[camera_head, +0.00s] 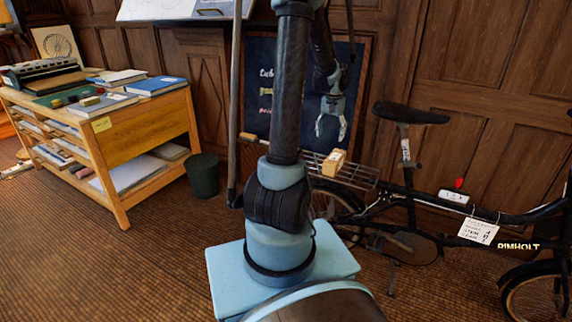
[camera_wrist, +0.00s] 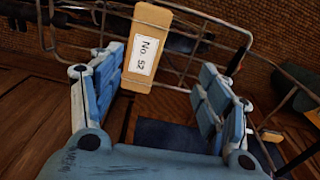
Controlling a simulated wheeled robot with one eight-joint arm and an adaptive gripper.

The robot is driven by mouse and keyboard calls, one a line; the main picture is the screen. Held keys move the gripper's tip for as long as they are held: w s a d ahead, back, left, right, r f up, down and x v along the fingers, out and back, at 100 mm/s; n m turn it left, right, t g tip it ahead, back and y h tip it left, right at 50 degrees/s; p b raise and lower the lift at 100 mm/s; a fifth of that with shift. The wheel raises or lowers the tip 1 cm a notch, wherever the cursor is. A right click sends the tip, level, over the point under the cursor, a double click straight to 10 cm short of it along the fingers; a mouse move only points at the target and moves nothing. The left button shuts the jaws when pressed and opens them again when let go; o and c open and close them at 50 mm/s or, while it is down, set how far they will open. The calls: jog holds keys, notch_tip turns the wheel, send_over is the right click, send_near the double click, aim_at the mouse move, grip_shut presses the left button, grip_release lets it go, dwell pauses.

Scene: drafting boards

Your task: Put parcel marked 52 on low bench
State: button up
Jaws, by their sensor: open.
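The parcel marked 52 (camera_head: 333,163) is a small tan box on the wire rack of a black bicycle. In the wrist view the parcel (camera_wrist: 149,22) shows a white label reading "No. 52". My gripper (camera_head: 331,127) is above the rack, a little above the parcel and apart from it. In the wrist view my gripper (camera_wrist: 163,68) is open, with the parcel beyond and between its blue fingers, nearer the left one. A wooden unit (camera_head: 150,143) with shelves stands at the left; I cannot tell whether it is the low bench.
The bicycle (camera_head: 405,190) leans near the panelled wall, its saddle (camera_head: 410,113) right of my gripper. A dark chalkboard (camera_head: 262,95) stands behind my arm. A dark bin (camera_head: 203,175) stands beside the wooden unit, whose top holds books and a typewriter. Carpet at left front is clear.

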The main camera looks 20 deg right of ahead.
jog(key=s+a+r+n+t, duration=0.15)
jog(key=s+a+r, duration=0.25)
jog(key=a, duration=0.8)
jog(key=s+a+r+n+g, duration=0.1)
jog(key=s+a+r+n, duration=0.25)
jog(key=a, duration=0.85)
jog(key=s+a+f+n, duration=0.2)
jog(key=s+a+f, duration=0.1)
jog(key=s+a, duration=0.3)
jog(key=s+a+f+n+t, duration=0.1)
jog(key=s+a+f+n, duration=0.1)
jog(key=s+a, duration=0.5)
jog(key=shift+s+f, duration=0.75)
jog(key=shift+s, duration=0.45)
jog(key=shift+o, duration=0.4)
jog(key=shift+s+a+f+t, duration=0.1)
jog(key=shift+s+f+t, duration=0.05)
jog(key=shift+f+t, duration=0.1)
jog(key=w+d+r+m, duration=0.2)
jog(key=w+d+r, duration=0.35)
jog(key=w, duration=0.25)
jog(key=m+g, duration=0.2)
jog(key=m, duration=0.6)
send_over(335, 156)
notch_tip(335, 156, down, 4)
notch_tip(335, 156, down, 17)
jog(key=shift+s+f, duration=0.1)
jog(key=shift+s, duration=0.05)
